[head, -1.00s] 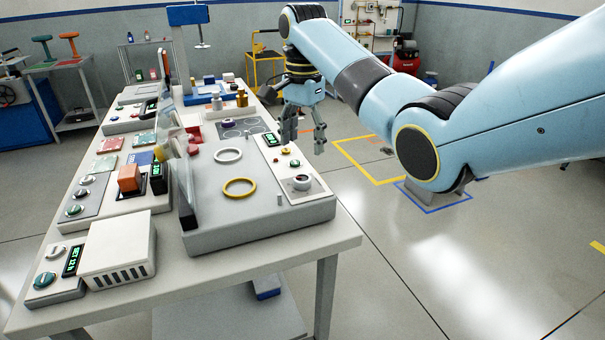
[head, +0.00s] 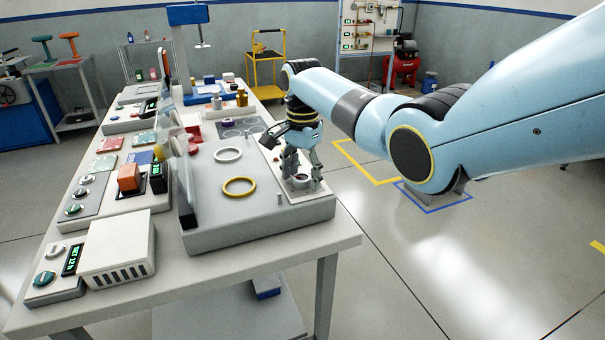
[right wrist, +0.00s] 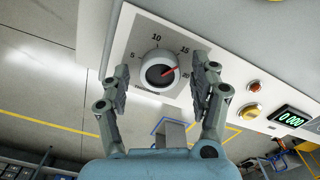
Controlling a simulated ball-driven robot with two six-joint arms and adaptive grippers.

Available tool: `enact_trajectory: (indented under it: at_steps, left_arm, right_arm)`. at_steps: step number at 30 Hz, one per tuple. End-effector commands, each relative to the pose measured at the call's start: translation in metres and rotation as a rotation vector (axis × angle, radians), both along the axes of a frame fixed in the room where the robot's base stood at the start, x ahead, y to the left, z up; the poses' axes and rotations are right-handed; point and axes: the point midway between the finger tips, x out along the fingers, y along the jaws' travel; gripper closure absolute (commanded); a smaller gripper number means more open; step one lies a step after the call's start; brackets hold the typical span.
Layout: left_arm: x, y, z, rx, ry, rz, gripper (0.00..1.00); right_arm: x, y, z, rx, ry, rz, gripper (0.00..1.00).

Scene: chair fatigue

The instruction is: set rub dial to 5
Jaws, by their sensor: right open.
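The pointer lies between 15 and 20. In the head view the dial (head: 301,181) is partly hidden by the fingers. My right gripper (head: 304,177) is open over the dial at the front right of the grey machine. In the right wrist view the open fingers (right wrist: 161,68) stand on either side of the dial, with visible gaps. My left gripper is out of view.
A red button (right wrist: 254,85), a yellow button (right wrist: 248,112) and a display reading 0 000 (right wrist: 291,118) sit on the same panel. A yellow ring (head: 239,187) and a white ring (head: 228,155) lie on the machine top. Open floor is to the right.

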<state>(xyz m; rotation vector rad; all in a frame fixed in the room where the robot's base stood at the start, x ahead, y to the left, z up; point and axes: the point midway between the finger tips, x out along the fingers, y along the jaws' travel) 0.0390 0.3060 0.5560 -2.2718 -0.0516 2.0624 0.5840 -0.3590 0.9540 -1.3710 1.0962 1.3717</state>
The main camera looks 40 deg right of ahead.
Motion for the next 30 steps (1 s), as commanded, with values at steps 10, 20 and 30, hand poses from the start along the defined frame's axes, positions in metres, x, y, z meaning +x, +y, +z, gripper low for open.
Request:
enact_trajectory:
  at_steps: [10,20,30]
  left_arm:
    - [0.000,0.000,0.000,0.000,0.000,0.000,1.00]
    - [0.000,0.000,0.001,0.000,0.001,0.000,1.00]
    - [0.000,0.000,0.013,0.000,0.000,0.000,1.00]
  right_arm:
    - [0.000,0.000,0.000,0.000,0.000,0.000,0.69]
    - [0.000,0.000,0.001,0.000,0.000,0.005,0.93]
    - [0.000,0.000,0.003,0.001,0.001,0.131,0.93]
